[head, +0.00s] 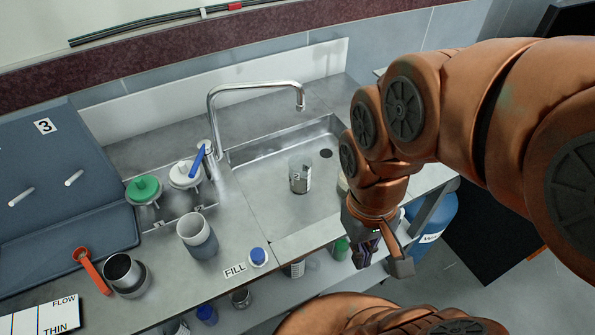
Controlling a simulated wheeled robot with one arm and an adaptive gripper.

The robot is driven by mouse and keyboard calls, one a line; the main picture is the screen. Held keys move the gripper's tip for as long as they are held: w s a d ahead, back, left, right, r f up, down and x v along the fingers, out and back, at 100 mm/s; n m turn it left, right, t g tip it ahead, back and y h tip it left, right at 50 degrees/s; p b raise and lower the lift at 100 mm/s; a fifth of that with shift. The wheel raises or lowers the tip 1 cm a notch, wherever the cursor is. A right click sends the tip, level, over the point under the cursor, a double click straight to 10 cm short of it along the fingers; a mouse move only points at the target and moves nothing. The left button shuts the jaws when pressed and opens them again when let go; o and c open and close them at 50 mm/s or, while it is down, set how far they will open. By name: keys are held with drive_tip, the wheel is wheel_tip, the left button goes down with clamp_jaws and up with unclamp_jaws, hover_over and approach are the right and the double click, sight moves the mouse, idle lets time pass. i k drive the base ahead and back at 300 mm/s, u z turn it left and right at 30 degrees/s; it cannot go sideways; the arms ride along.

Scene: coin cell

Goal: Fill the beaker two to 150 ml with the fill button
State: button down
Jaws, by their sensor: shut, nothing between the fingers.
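Beaker two (300,178), a small clear beaker with a dark "2" on it, stands upright in the steel sink (260,200). The liquid level in it is too small to read. The faucet (250,86) arches over the sink, its spout end above and behind the beaker. The blue fill button (258,255) sits on a white base at the counter's front, beside the FILL label (234,270). My gripper (384,260) points down to the right of the button, apart from it, near the counter's front edge. It is shut and empty.
A grey-white cup (196,238) stands left of the button. Green-lidded (144,188) and white-lidded (185,174) containers stand behind. A blue drum (436,222) is on the right.

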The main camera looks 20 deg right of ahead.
sight(258, 255)
drive_tip(key=u, duration=3.2)
drive_tip(key=k, duration=1.3)
drive_tip(key=u, duration=0.7)
